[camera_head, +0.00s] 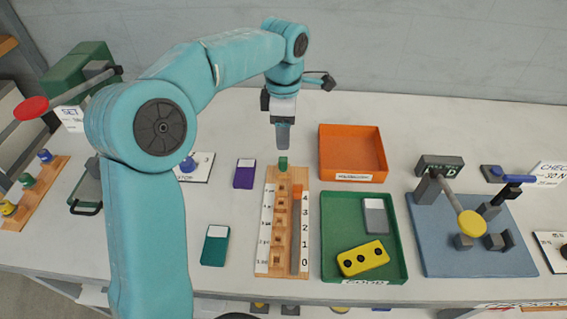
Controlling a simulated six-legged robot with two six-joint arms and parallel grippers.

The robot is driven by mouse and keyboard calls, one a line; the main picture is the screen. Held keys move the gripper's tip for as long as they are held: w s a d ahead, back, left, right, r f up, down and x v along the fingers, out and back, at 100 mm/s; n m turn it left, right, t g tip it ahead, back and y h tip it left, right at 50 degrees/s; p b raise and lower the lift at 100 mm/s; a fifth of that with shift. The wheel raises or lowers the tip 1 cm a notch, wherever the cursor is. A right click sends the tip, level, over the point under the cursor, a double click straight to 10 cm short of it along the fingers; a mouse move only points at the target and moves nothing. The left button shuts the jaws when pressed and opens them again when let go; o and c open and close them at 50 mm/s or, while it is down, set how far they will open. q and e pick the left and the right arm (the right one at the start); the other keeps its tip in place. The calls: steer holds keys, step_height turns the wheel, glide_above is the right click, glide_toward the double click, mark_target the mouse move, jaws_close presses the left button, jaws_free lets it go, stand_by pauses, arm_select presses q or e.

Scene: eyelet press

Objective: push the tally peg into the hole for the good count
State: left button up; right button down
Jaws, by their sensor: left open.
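The wooden tally board (281,262) lies at the middle of the table, with a column of square holes and white number strips down both sides; the right strip reads 4 to 0 from far to near. A green tally peg (283,163) stands upright at the board's far end. My left gripper (283,146) points down just above the green peg, open and apparently empty; its fingers are seen edge-on, and I cannot tell whether they touch the peg. A long brown and grey strip (296,230) runs along the board's right side. My right gripper is out of view.
The green tray (327,270) marked GOOD holds a yellow piece (363,258) and a grey-and-white piece (376,216). An orange tray (352,130) is behind it. A purple piece (244,174) and a teal piece (215,245) lie left of the board. A blue press base (440,262) stands right.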

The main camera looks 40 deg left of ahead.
mark_target(283, 159)
arm_select(q)
steer(key=f, duration=0.4)
steer(key=shift+s+d, duration=0.1)
steer(key=shift+s, duration=0.2)
step_height(283, 159, down, 5)
steer(key=shift+f, duration=0.35)
jaws_close()
